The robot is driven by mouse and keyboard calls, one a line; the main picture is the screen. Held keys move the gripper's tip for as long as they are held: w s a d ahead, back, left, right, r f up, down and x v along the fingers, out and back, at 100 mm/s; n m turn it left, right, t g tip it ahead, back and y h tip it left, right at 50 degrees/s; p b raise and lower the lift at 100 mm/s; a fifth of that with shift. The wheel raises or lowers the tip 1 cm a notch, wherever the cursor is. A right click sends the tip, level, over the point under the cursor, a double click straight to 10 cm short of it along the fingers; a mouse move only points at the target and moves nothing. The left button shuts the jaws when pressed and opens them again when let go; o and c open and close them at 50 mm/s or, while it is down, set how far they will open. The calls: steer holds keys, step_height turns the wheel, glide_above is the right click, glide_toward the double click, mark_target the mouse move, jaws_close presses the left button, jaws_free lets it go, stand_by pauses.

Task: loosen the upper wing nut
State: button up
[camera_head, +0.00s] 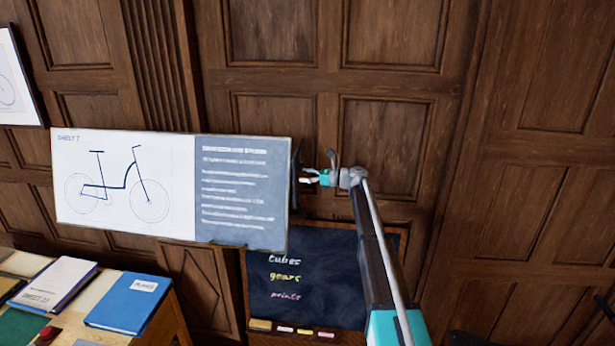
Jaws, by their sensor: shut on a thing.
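The drafting board (240,228), marked Sheet 7, carries a bicycle drawing and a grey text panel. A dark upright bracket (295,178) stands at its right edge. My gripper (309,177) reaches in from the right, level with the middle of that edge and beside the bracket. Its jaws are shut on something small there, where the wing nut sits. The nut's shape is too small and too covered by the fingers to make out. I cannot tell upper from lower nut in this view.
A chalkboard (325,285) with chalk on its ledge stands below my gripper. A wooden table (163,325) with a blue book (128,301) and a white book (58,281) is at the lower left. Wood panelling (540,180) lies behind.

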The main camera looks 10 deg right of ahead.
steer(key=shift+a+n, duration=0.1)
steer(key=shift+n, duration=0.3)
steer(key=n, duration=0.2)
steer(key=shift+s+n, duration=0.1)
steer(key=shift+n, duration=0.2)
steer(key=n, duration=0.3)
steer(key=shift+a+n, duration=0.1)
steer(key=shift+n, duration=0.2)
steer(key=n, duration=0.3)
steer(key=shift+s+f+n, duration=0.1)
steer(key=shift+n, duration=0.2)
steer(key=n, duration=0.3)
steer(key=shift+n, duration=0.3)
steer(key=n, duration=0.6)
steer(key=shift+s+f, duration=0.1)
steer(key=n, duration=0.4)
steer(key=shift+n, duration=1.5)
